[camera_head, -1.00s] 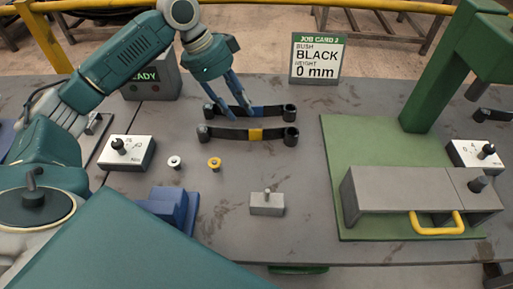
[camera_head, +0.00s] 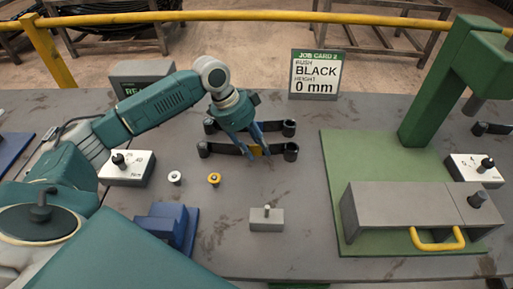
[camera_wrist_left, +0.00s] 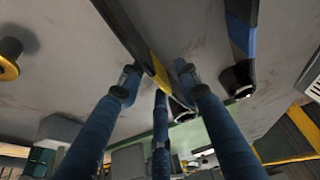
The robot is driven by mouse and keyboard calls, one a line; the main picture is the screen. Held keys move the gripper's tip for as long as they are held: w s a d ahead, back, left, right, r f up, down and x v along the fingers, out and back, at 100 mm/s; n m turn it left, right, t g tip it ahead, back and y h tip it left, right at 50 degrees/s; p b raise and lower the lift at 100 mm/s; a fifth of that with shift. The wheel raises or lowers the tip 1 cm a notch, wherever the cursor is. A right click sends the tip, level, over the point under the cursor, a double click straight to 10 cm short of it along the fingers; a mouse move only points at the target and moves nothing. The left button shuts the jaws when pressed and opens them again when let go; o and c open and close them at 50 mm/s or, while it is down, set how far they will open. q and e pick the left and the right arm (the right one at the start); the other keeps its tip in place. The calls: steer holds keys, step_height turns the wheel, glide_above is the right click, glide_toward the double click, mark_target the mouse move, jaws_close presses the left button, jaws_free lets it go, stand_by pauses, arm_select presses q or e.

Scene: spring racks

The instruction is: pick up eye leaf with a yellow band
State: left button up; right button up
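The eye leaf with the yellow band (camera_head: 222,149) is a dark bar with an eye at its right end, lying on the bench. It also shows in the left wrist view (camera_wrist_left: 128,32), its yellow band between my fingers. My left gripper (camera_head: 256,152) is down at that band, fingers spread on both sides of the bar; a gap shows, so it looks open. A similar eye leaf with a blue band (camera_head: 274,127) lies just behind, parallel; it also shows in the left wrist view (camera_wrist_left: 240,30), right of the fingers. My right gripper is not in view.
A white bush (camera_head: 175,177) and a yellow bush (camera_head: 214,179) lie left of the leaves. A grey block with a pin (camera_head: 266,219) is in front. A green press base (camera_head: 340,150) stands right. The job card (camera_head: 317,74) stands behind.

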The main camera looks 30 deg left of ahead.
arm_select(q)
jaws_close()
steer(key=shift+w+r, duration=0.1)
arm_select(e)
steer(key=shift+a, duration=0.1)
arm_select(q)
steer(key=shift+r, duration=0.1)
